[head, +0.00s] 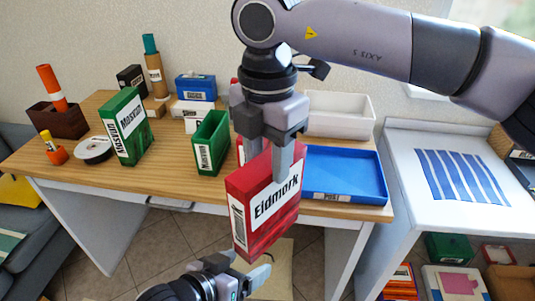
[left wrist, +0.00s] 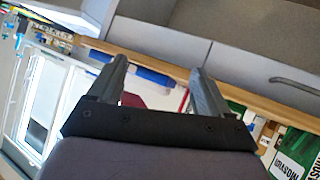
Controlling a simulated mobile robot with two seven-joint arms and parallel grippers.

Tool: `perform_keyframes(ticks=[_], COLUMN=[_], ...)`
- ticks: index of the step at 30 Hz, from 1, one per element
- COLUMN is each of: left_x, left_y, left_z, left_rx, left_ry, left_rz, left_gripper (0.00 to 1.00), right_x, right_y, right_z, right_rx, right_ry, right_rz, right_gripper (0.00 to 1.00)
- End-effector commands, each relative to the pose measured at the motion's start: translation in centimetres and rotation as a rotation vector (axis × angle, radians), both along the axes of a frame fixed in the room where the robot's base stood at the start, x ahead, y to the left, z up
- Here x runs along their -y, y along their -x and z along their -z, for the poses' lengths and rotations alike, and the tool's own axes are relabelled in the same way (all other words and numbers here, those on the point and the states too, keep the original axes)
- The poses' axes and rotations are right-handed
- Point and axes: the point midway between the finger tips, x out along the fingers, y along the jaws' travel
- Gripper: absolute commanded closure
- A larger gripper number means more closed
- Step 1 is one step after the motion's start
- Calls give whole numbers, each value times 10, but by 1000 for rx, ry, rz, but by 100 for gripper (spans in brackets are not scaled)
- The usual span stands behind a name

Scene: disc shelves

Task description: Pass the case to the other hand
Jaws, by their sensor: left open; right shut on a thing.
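The red case (head: 270,220) labelled "Eidmork" hangs upright in the middle of the head view, in front of the table's front edge. My right gripper (head: 270,162) comes down from above and is shut on its upper part, one finger across the front face. My left gripper (head: 248,268) is below the case near the bottom of the head view, open and apparently empty. In the left wrist view its two fingers (left wrist: 158,82) stand apart. A dark red patch shows between them there, but I cannot tell whether it is the case.
The wooden table (head: 165,180) carries green cases marked "Moskum" (head: 125,128), an open green box (head: 210,143), a blue tray (head: 345,176), a white bin (head: 340,113), a disc (head: 93,149) and an orange cylinder (head: 52,88). A white stand (head: 400,155) is at right.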

Motion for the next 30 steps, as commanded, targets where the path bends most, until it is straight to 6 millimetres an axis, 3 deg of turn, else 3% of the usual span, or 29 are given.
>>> perform_keyframes(ticks=[5, 10, 15, 21, 30], left_x=[-34, -79, -115, -131, -131], left_y=[13, 42, 72, 87, 87], left_z=[40, 87, 118, 130, 130], left_rx=[16, 24, 27, 27, 28], left_ry=[-18, -94, -176, -217, -220], left_rz=[-84, -171, -221, -239, -239], left_gripper=[21, 21, 21, 21, 21], right_x=[0, 0, 0, 0, 0], right_y=[0, 0, 0, 0, 0], right_z=[-1, -1, -1, -1, -1], right_rx=[1, 1, 1, 1, 1], right_ry=[-1, -1, -1, -1, -1], right_rz=[0, 0, 0, 0, 0], right_gripper=[98, 98, 98, 98, 98])
